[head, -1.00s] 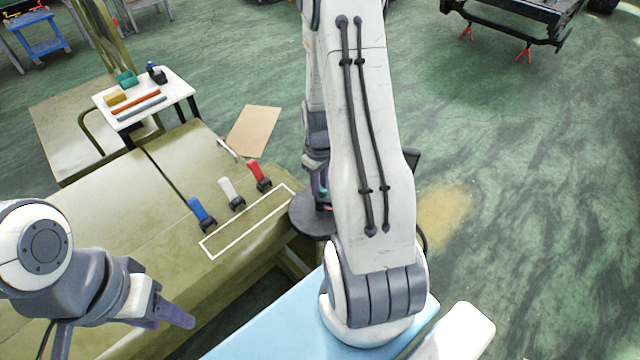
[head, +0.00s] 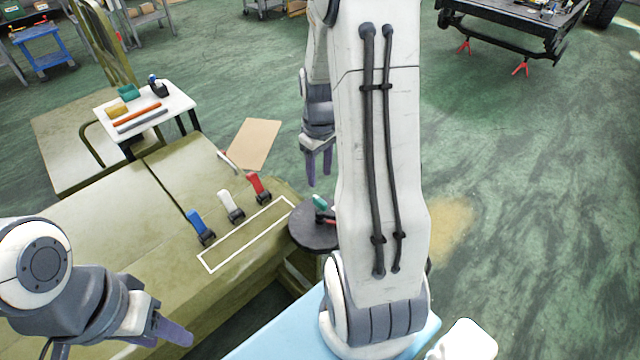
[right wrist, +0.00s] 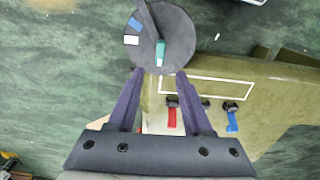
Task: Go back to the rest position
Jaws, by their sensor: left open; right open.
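My right gripper (head: 317,168) hangs open and empty above the floor, beyond the dark round stand (head: 304,232). In the right wrist view, its two purple fingers (right wrist: 158,74) are spread, with nothing between them. My left gripper (head: 175,335) is at the lower left, beside the olive bench, and holds nothing visible. A teal object (head: 320,202) lies on the round stand, partly hidden by my right arm in the head view. The right wrist view shows it apart from the fingers, with a blue piece (right wrist: 135,24) and a white piece (right wrist: 131,40) near it.
The olive bench (head: 110,205) carries blue (head: 200,226), white (head: 230,206) and red (head: 258,188) clamps beside a white outlined rectangle. A small white table (head: 175,104) with parts stands behind. A light blue surface (head: 280,335) is in front. Green floor is open at right.

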